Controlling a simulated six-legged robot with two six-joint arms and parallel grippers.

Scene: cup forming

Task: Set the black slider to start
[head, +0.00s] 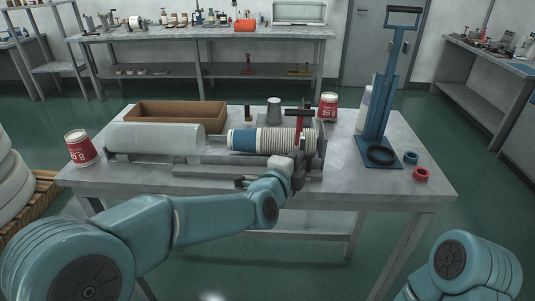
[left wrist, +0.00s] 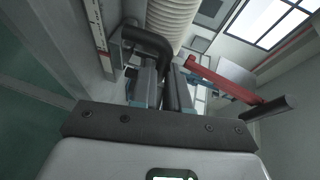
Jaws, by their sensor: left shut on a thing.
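In the left wrist view a black slider handle (left wrist: 150,42), a bent dark bar, comes off the machine's side beside a light scale strip (left wrist: 97,28) with red marks. My left gripper (left wrist: 166,88) is shut on the end of this handle, which runs between its two fingers. In the head view my left gripper (head: 297,164) is at the front right of the forming machine, below the red lever (head: 301,128). The slider itself is mostly hidden there by my wrist. My right gripper is not in view; only part of that arm shows at the lower right.
The machine bears a white cylinder (head: 156,139) and a row of stacked cups (head: 272,139). A brown tray (head: 178,112) lies behind, red-and-white cans (head: 81,149) stand on the table (head: 381,187), and a blue press (head: 381,120) stands right. The red lever also shows close to my gripper in the left wrist view (left wrist: 222,80).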

